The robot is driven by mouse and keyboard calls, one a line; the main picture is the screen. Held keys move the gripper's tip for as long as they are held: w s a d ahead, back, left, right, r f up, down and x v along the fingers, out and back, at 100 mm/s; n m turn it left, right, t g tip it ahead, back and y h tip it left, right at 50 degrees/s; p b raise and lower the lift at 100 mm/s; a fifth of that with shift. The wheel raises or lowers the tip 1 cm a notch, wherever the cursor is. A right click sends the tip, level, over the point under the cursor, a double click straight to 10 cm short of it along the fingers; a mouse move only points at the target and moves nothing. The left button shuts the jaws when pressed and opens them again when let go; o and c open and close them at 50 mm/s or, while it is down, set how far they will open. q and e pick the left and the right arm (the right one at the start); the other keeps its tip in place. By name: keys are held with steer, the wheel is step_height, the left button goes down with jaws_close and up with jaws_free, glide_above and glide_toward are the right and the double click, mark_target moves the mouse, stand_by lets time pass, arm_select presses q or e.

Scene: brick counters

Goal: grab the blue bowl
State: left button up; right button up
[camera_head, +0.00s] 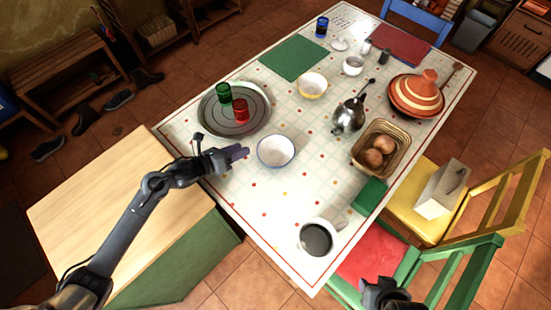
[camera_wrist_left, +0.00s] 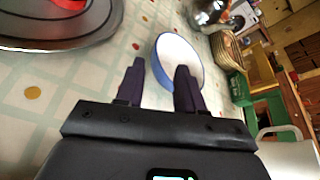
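The blue bowl (camera_head: 276,150) is white inside with a blue outer side and stands upright on the patterned tablecloth. It also shows in the left wrist view (camera_wrist_left: 180,62), just beyond my fingertips. My left gripper (camera_head: 240,152) is beside the bowl on its left, close to the rim. In the left wrist view its two fingers (camera_wrist_left: 160,68) are apart with nothing held between them. One finger overlaps the near part of the bowl there; I cannot tell whether it touches. My right gripper (camera_head: 385,295) is at the bottom edge of the head view, far from the bowl, and its fingers are unclear.
A round metal tray (camera_head: 208,128) with a green glass (camera_head: 224,93) and a red glass (camera_head: 240,108) stands left of the bowl. A kettle (camera_head: 348,117), a bread basket (camera_head: 364,160) and a yellow bowl (camera_head: 312,86) stand beyond. A white mug (camera_head: 317,238) stands near the front edge.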

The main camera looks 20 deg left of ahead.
mark_target(276, 154)
arm_select(q)
steer(key=x, duration=0.4)
steer(key=shift+w+d, duration=0.2)
steer(key=shift+w, duration=0.05)
steer(key=shift+b+x, duration=0.55)
steer(key=shift+x, duration=2.3)
steer(key=shift+f, duration=0.15)
jaws_close()
